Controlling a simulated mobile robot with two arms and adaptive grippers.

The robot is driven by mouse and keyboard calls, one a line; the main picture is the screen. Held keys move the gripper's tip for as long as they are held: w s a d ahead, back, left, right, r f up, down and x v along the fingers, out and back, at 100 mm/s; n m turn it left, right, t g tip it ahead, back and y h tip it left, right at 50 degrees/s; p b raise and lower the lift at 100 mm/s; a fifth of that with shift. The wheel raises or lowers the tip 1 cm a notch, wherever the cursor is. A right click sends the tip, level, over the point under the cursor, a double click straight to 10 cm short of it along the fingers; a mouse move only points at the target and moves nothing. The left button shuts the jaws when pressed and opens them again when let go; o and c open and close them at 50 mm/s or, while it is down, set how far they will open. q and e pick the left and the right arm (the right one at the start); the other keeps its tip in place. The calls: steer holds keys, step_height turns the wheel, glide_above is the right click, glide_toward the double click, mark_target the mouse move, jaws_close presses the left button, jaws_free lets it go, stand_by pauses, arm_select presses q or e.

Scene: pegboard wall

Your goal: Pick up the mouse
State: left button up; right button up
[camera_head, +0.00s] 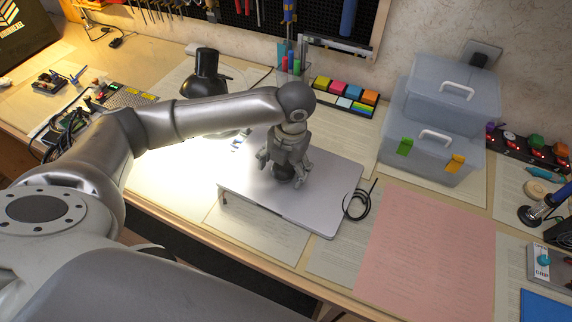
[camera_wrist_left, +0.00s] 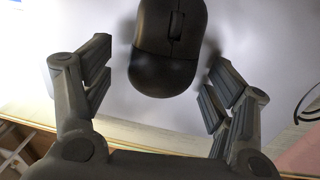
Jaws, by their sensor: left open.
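The black computer mouse (camera_wrist_left: 168,45) lies between the two open fingers of my left gripper (camera_wrist_left: 158,85) in the left wrist view, with a gap on each side. Its far end is cut off by the top of that view. In the head view the mouse (camera_head: 284,172) shows as a dark shape under my left gripper (camera_head: 284,168), mostly hidden by it. The mouse rests on a closed silver laptop (camera_head: 325,200). My left gripper points down over the laptop. My right gripper is in neither view.
A black desk lamp (camera_head: 206,75) stands behind my left arm. Sticky notes (camera_head: 345,96) and clear plastic boxes (camera_head: 440,120) stand further back. A black cable (camera_head: 360,201) lies at the laptop's right edge. A pink sheet (camera_head: 425,245) lies flat to the right.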

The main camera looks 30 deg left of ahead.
arm_select(q)
steer(key=c, duration=1.1)
steer(key=shift+r, duration=0.1)
